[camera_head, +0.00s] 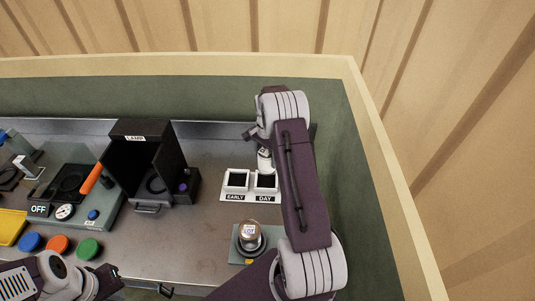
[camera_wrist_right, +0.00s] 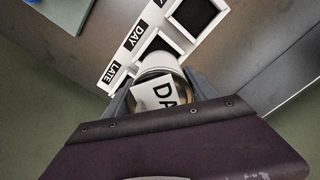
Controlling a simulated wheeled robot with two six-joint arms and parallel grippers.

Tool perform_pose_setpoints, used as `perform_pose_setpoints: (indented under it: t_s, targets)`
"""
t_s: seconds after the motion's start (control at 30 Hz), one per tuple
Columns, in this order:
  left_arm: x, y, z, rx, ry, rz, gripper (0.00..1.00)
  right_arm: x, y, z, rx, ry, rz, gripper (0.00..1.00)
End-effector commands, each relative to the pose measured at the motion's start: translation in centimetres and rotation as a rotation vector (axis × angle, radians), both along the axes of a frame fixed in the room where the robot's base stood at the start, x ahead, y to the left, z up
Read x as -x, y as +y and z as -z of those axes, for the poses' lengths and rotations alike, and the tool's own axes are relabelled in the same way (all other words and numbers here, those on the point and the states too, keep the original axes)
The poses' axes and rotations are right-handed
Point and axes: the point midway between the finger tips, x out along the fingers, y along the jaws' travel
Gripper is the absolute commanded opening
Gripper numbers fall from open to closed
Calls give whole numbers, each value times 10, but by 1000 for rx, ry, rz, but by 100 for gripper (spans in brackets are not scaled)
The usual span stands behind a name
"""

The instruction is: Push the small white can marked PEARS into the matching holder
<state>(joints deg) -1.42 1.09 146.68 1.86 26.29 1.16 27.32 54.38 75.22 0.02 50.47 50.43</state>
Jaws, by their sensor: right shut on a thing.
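No PEARS lettering is readable. My right gripper (camera_wrist_right: 160,95) is shut on a white can (camera_wrist_right: 158,66) with a metal rim and a label whose visible letters read "DA". The can also shows in the head view (camera_head: 265,161), at the back edge of the white holder rack (camera_head: 250,191). In the wrist view, its far end overlaps the DAY compartment; I cannot tell whether it is inside. EARLY and DAY show in the head view; the LATE label (camera_wrist_right: 113,71) shows in the wrist view. My left gripper (camera_head: 108,283) is at the bottom left, its jaw opening unclear.
A round metal-topped item (camera_head: 249,234) stands on a grey-green base in front of the rack. A black LAMP box (camera_head: 143,131) stands to its left, beside a panel marked OFF (camera_head: 39,209). Blue, orange and green discs (camera_head: 89,248) lie front left. A green wall bounds the right.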

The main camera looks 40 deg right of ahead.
Motion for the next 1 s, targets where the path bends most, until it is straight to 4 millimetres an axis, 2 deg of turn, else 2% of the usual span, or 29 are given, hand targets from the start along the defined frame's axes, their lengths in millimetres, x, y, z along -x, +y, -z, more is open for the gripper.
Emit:
perform_pose_setpoints:
  t_s: [0.27, 0.8, 1.0]
  targets:
    - [0, 0, 13, 0, 0, 0, 0, 0, 0, 15, 1, -1, -3, 3]
    - [0, 0, 58, 0, 0, 0, 0, 0, 0, 77, 1, -1, -4, 3]
    - [0, 0, 62, 0, 0, 0, 0, 0, 0, 85, 1, -1, -4, 3]
